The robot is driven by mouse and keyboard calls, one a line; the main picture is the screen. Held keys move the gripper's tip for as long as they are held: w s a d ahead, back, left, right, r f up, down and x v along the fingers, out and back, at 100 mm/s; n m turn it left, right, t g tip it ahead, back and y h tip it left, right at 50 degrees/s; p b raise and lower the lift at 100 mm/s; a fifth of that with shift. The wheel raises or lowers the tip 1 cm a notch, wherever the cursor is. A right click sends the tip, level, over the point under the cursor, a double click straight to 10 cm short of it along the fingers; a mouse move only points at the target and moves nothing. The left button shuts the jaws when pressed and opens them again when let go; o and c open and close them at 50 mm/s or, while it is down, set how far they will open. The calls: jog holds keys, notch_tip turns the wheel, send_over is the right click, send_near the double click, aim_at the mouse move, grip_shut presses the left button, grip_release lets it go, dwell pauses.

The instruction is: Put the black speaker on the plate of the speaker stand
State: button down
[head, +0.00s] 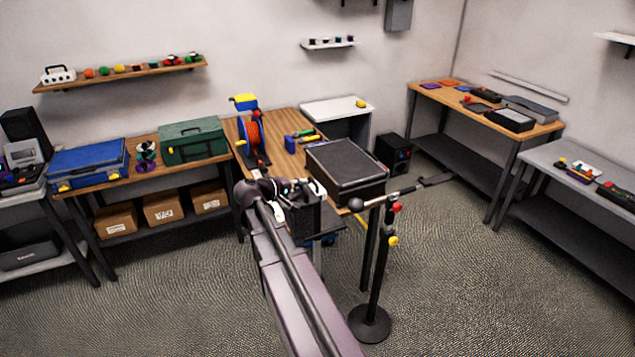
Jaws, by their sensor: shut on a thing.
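My gripper (291,196) is at the middle of the head view, at the end of my arm. It is shut on the black speaker (306,221), a small dark box. My gripper and arm cover part of the speaker. A dark flat plate (331,226), seemingly that of the speaker stand, shows beside and below the speaker, with a pole (317,250) under it. The speaker appears upright over the plate. I cannot tell from this view whether it touches the plate.
A stand with a round base (369,324) and a horizontal boom (405,191) is close on the right. A large black case (346,165) lies behind the gripper. Wooden benches with a blue toolbox (87,165) and green toolbox (193,141) line the wall.

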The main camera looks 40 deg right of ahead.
jog(key=w+d, duration=0.4)
jog(key=d, duration=0.5)
jog(key=shift+w+d+f+b, duration=0.15)
jog(key=shift+w+f+b, duration=0.2)
jog(key=shift+f+b, duration=0.1)
jog(key=shift+w+d+f+b, duration=0.1)
jog(key=shift+d+f+b, duration=0.1)
jog(key=shift+f+b, duration=0.4)
jog(key=shift+w+d+f+b, duration=0.1)
jog(key=shift+d+f+b, duration=0.05)
jog(key=shift+f+b, duration=0.45)
jog(key=shift+w+d+f+b, duration=0.1)
jog(key=shift+d+f+b, duration=0.1)
jog(key=shift+f+b, duration=0.4)
jog(key=shift+f, duration=0.1)
jog(key=c, duration=0.7)
grip_release()
jog(key=shift+o, duration=0.2)
jog(key=shift+r, duration=0.2)
jog(key=p+v, duration=0.4)
jog(key=v, duration=0.8)
jog(key=shift+s+f, duration=0.1)
jog(key=shift+f, duration=0.05)
